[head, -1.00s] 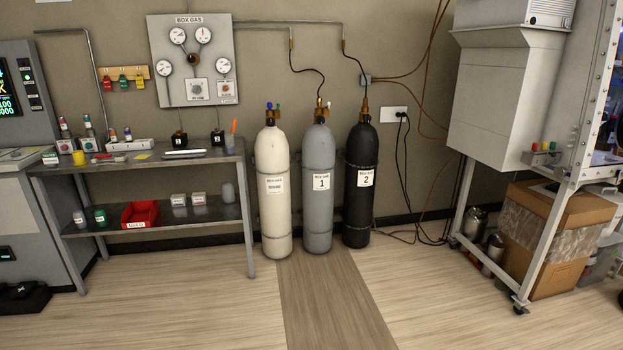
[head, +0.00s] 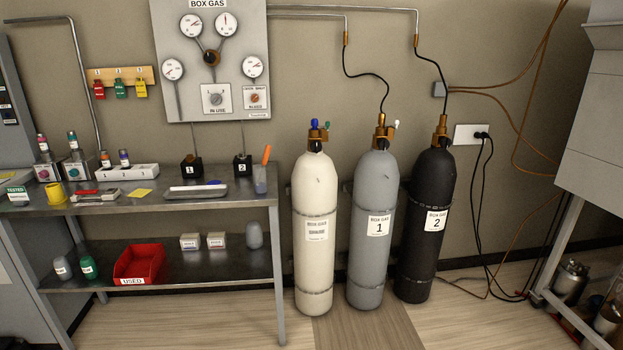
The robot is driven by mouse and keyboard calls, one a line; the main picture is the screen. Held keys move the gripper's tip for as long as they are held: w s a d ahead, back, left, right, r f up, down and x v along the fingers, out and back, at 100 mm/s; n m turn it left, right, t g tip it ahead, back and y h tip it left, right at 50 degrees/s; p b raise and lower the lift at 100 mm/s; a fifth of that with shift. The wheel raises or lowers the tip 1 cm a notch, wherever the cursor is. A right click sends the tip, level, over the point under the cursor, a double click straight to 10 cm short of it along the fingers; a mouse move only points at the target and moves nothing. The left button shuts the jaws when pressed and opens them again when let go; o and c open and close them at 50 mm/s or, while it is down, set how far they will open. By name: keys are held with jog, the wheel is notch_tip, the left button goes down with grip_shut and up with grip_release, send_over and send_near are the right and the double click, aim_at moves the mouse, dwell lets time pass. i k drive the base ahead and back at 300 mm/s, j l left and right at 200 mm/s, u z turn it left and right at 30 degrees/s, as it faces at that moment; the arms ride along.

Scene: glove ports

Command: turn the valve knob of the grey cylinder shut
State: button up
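The grey cylinder (head: 371,229) stands upright in the head view, labelled BOX GAS 1, between a cream cylinder (head: 316,262) and a black cylinder (head: 424,254). A brass valve (head: 381,133) sits on its top, with a dark hose rising from it to the wall pipe. A small pale knob (head: 396,125) shows at the right of this valve; how far it is turned is too small to tell. My gripper is not in view.
A metal bench (head: 160,207) with two levels of small items stands left of the cylinders. A BOX GAS gauge panel (head: 211,62) hangs above it. A white cabinet (head: 598,138) on a metal frame stands at the right. Open floor (head: 460,325) lies in front of the cylinders.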

aim_at(384, 144)
jog(key=i+j+z, duration=0.1)
jog(key=i, duration=1.8)
